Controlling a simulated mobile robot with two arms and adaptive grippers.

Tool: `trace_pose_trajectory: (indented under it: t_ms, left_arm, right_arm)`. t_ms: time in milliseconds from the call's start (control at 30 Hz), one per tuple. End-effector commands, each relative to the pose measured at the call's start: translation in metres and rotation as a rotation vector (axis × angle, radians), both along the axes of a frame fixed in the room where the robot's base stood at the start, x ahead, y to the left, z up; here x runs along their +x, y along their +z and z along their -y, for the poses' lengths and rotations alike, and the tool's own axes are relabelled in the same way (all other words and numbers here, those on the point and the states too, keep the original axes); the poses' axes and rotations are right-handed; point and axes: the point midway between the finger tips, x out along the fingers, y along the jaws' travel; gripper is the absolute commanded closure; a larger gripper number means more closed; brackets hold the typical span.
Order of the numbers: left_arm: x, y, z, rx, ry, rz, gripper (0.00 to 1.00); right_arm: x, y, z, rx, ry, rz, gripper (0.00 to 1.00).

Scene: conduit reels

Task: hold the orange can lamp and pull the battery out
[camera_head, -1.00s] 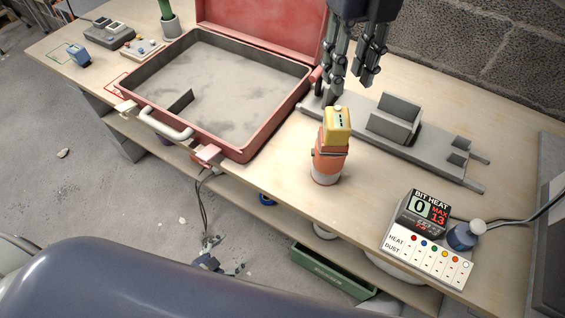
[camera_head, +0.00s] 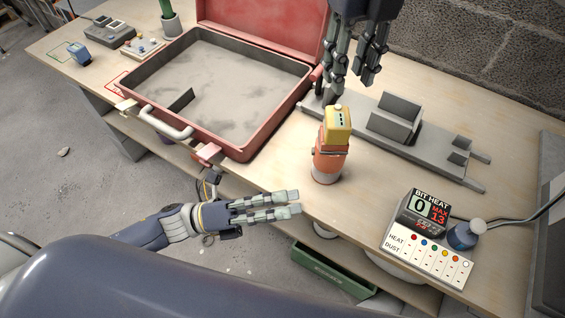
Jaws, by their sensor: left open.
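The orange can lamp (camera_head: 326,166) stands upright on the workbench, with the yellow battery (camera_head: 339,122) seated on its top. My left gripper (camera_head: 297,202) is open and empty, low and left of the lamp at the bench's front edge, with its fingers pointing right toward the lamp and apart from it. My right gripper (camera_head: 350,88) hangs from the top, above and behind the battery. Its fingers point down with a gap between them and hold nothing.
An open red case (camera_head: 240,150) lies left of the lamp. A grey fixture (camera_head: 430,150) lies behind it. A "BIT HEAT" meter box (camera_head: 430,240) with a blue knobbed part (camera_head: 463,237) stands at front right. A green bin (camera_head: 330,270) sits below the bench.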

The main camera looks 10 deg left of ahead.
Motion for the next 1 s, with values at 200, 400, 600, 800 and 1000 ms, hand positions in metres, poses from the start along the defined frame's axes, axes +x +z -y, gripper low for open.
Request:
trace_pose_trajectory:
  t_ms: [200,400,600,800,1000]
  left_arm:
    - [0.039,-0.005,-0.001,0.313,0.146,0.533,0.2]
    - [0.079,-0.02,-0.017,0.547,0.267,0.81,0.2]
    - [0.098,-0.026,-0.025,0.65,0.316,0.916,0.2]
    - [0.109,-0.025,-0.007,0.655,0.32,0.927,0.2]
    - [0.126,-0.025,0.026,0.654,0.318,0.926,0.2]
  right_arm:
    - [0.0,0.0,0.0,0.0,0.0,0.0,0.67]
    - [0.0,0.0,0.0,0.0,0.0,0.0,0.67]
    - [0.0,0.0,0.0,0.0,0.0,0.0,0.67]
    - [0.0,0.0,0.0,0.0,0.0,0.0,0.67]
    - [0.0,0.0,0.0,0.0,0.0,0.0,0.67]
